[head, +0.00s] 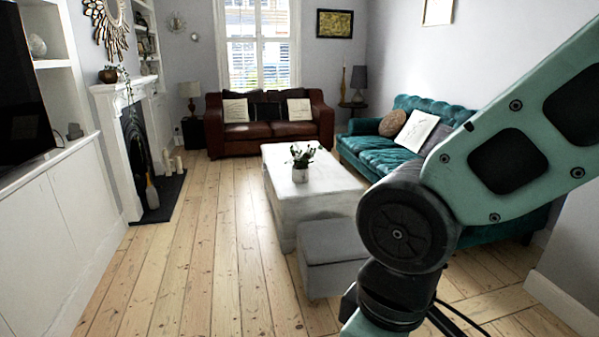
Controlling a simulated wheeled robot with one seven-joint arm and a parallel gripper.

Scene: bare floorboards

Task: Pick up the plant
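A small plant (301,157) with dark green leaves stands upright in a pale pot (300,174) on the white coffee table (320,204), near the middle of the head view. A second plant (112,75) in a dark round pot sits on the mantelpiece at the left. My green arm fills the right side of the view, well in front of the coffee table. My gripper is out of the picture below the frame, so its state is hidden.
A grey ottoman (333,258) stands at the near end of the coffee table. A teal sofa (370,152) is to its right and a brown leather sofa (268,132) behind. A fireplace (140,150) lines the left. Bare floorboards (190,262) lie open left of the table.

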